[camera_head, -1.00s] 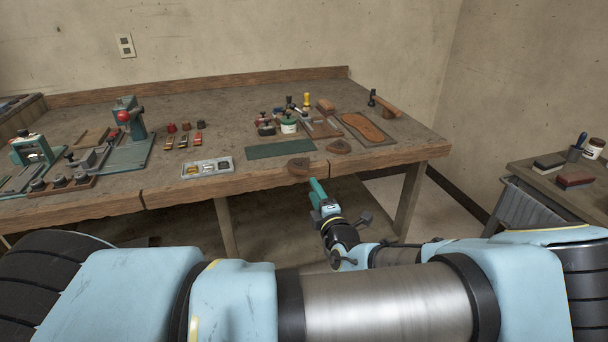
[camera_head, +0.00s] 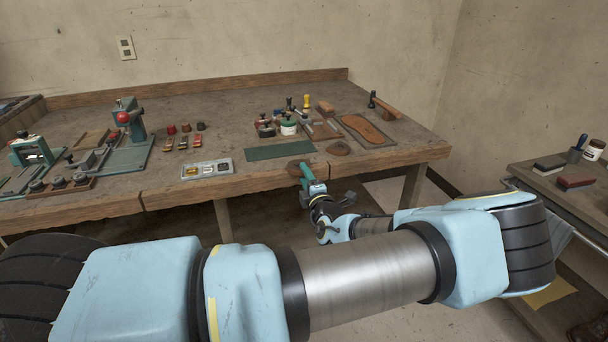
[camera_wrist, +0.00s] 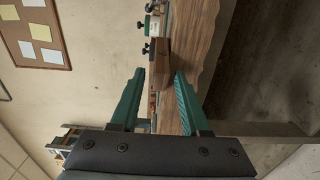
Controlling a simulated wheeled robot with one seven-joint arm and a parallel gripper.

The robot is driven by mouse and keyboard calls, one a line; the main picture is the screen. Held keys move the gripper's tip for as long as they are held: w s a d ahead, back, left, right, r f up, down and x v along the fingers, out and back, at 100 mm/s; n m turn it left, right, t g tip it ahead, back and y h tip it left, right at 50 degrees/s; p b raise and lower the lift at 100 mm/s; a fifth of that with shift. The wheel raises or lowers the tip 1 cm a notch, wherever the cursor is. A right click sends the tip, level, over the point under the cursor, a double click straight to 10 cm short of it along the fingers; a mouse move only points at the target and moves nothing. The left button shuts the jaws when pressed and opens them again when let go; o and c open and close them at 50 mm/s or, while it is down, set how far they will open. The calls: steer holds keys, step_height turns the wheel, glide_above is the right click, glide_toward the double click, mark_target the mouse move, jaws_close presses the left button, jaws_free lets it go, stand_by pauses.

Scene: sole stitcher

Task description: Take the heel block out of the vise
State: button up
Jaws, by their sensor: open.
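My gripper (camera_head: 304,171) is at the bench's front edge, its green fingers overlapping a brown rounded piece (camera_head: 293,164) in the head view. In the wrist view my gripper (camera_wrist: 160,75) is open, with nothing clearly held. A dark brown block (camera_wrist: 164,62) shows beyond and between the fingers; I cannot tell whether it is the heel block. A grey clamp-like tool (camera_head: 90,160), possibly the vise, stands on the left of the bench in the head view, well away from my gripper. No heel block can be made out in it.
The workbench (camera_head: 225,145) carries a green mat (camera_head: 280,151), a tray of small parts (camera_head: 208,169), a press (camera_head: 128,125) and a brown sole (camera_head: 366,128). A second brown piece (camera_head: 339,148) lies near the front edge. A side table (camera_head: 590,192) stands right.

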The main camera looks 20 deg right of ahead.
steer(key=shift+c, duration=0.5)
jaws_close()
stand_by(0.5)
step_height(320, 180, up, 2)
steer(key=shift+r+p, duration=0.25)
steer(key=shift+p, duration=1)
steer(key=s+a+r+p, duration=0.1)
steer(key=s+r+p, duration=0.1)
steer(key=s, duration=0.5)
steer(key=s+r+p, duration=0.3)
steer(key=s+p, duration=0.2)
steer(key=s, duration=0.2)
steer(key=shift+a, duration=0.4)
